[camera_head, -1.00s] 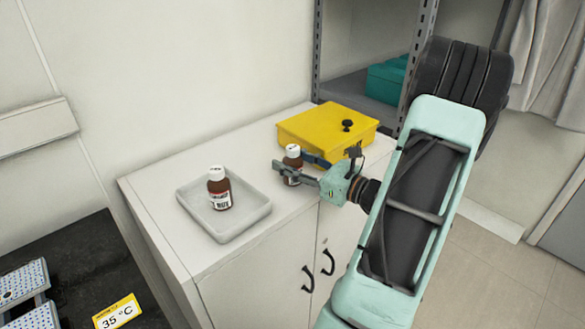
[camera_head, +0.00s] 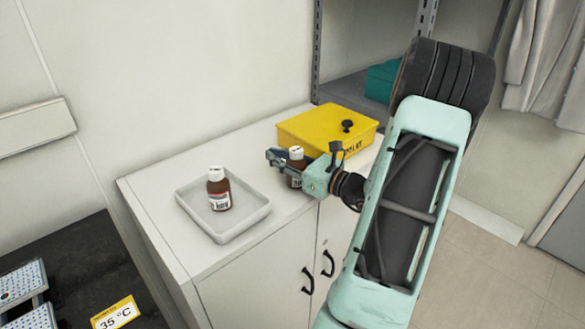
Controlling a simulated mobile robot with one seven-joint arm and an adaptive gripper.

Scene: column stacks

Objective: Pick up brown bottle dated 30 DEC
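Two small brown bottles with white caps and white labels are in view. One brown bottle (camera_head: 218,191) stands upright in the shallow white tray (camera_head: 238,233). The other brown bottle (camera_head: 296,165) is to the right of the tray, near the yellow box. The print on both labels is too small to read, so I cannot tell which is dated 30 DEC. My gripper (camera_head: 289,168) is at the right-hand bottle, with its fingers drawn in close around it. They appear shut on it. The bottle's lower part is partly hidden by the gripper.
A yellow box (camera_head: 315,127) with a black knob stands behind my gripper on the white cabinet (camera_head: 160,205). A grey shelf with a teal bin (camera_head: 382,80) is behind. A dark surface with a yellow 35 °C label (camera_head: 115,313) is at lower left.

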